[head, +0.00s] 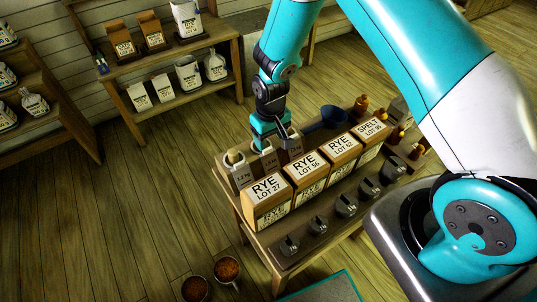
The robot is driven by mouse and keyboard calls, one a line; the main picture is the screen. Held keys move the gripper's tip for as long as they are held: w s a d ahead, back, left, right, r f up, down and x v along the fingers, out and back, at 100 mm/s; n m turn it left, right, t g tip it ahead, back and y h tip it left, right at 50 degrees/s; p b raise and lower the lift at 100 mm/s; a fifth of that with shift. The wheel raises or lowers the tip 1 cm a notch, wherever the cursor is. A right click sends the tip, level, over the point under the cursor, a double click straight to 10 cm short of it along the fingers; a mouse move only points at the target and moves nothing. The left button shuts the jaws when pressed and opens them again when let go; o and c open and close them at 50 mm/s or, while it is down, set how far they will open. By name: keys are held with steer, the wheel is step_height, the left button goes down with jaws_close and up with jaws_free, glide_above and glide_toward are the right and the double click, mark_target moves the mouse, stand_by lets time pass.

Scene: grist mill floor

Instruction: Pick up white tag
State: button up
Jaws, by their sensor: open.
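I cannot single out one white tag for certain. Pale pieces marked "1.2 kg" (241,174) stand in a row at the back left of the low bench, behind the brown boxes. A second pale piece (269,160) is beside it, and a third is partly hidden by my gripper. My gripper (284,138) points down over this row, close to the pale pieces. It is open and appears empty; its fingertips are small and partly hidden, so I cannot tell whether they touch anything.
Boxes labelled "RYE" and "SPELT" (267,190) fill the bench (286,262), with dark weights (318,226) in front. A blue pan (333,116) lies behind. Shelves with bags (187,72) stand back left.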

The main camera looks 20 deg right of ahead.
steer(key=shift+w+a+f+p, duration=0.15)
steer(key=shift+f+p, duration=0.3)
steer(key=shift+f, duration=0.85)
steer(key=shift+s+a+f+p, duration=0.1)
steer(key=shift+f+p, duration=0.35)
steer(key=shift+f, duration=0.8)
jaws_close()
steer(key=shift+r, duration=0.1)
step_height(320, 180, up, 20)
steer(key=b, duration=0.3)
steer(key=c, duration=0.8)
jaws_free()
steer(key=shift+c, duration=0.9)
step_height(320, 180, up, 7)
steer(key=p, duration=0.6)
glide_above(268, 150)
